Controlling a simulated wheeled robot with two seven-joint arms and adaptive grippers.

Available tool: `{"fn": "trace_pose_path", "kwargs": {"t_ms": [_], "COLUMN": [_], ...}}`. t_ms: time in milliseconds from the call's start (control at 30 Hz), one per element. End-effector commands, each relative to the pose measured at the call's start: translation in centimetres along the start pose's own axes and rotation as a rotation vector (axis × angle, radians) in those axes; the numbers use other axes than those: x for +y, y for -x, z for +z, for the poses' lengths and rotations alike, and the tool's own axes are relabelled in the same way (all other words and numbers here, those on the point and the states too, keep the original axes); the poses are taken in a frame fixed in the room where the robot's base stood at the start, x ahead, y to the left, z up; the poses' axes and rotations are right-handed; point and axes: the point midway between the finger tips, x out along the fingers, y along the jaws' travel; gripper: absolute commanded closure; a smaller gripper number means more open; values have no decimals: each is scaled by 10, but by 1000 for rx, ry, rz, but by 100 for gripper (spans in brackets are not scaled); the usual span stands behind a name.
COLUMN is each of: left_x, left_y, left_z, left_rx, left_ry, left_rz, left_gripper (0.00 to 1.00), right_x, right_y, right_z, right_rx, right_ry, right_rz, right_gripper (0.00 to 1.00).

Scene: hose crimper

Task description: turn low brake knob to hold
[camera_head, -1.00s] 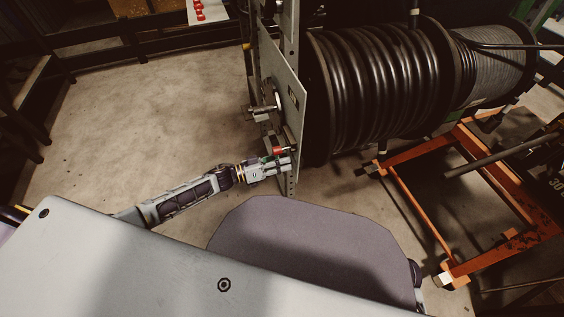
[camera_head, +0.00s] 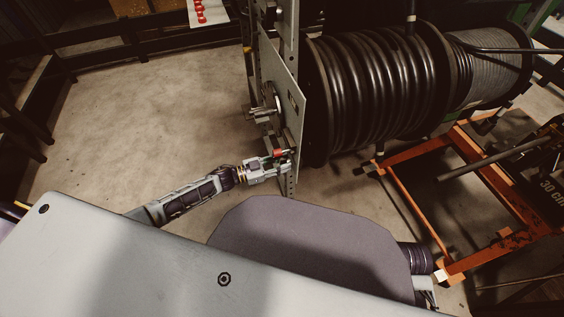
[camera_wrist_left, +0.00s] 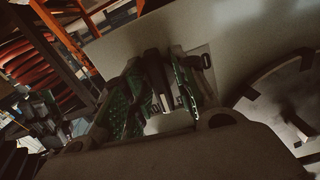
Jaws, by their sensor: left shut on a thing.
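My left gripper (camera_head: 280,164) is at the lower part of the upright metal panel (camera_head: 286,95), on its left face in the head view. A small red part (camera_head: 278,153) shows just above the fingers; I cannot tell whether it belongs to the knob. In the left wrist view my left gripper (camera_wrist_left: 160,100) has its green-lined fingers around a dark knob (camera_wrist_left: 154,68) in front of a pale plate (camera_wrist_left: 240,35). The gripper is shut on it. The fingers hide much of the knob, and its setting marks cannot be read. My right gripper is not in view.
A large reel of black hose (camera_head: 370,90) stands just right of the panel. A round metal fitting (camera_head: 270,104) sticks out above the gripper. An orange frame (camera_head: 420,210) stands on the right. The concrete floor (camera_head: 130,120) at left is clear.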

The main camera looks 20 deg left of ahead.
Motion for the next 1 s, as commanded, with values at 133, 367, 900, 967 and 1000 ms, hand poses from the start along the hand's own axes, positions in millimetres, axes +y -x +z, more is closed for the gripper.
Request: {"fn": "trace_pose_path", "kwargs": {"t_ms": [133,367,900,967,1000], "left_x": [-1,0,0,0,0], "left_y": [1,0,1,1,1], "left_z": [0,0,1,1,1], "left_rx": [-1,-1,-1,-1,-1], "left_ry": [-113,-279,-440,-442,-442], "left_rz": [-2,-1,0,0,0], "left_gripper": [96,96,96,96,96], "right_x": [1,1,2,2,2], "right_y": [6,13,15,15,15], "right_z": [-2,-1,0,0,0], "right_rx": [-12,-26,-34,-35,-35], "right_ry": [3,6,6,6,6], "right_rz": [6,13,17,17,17], "right_gripper": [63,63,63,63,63]}}
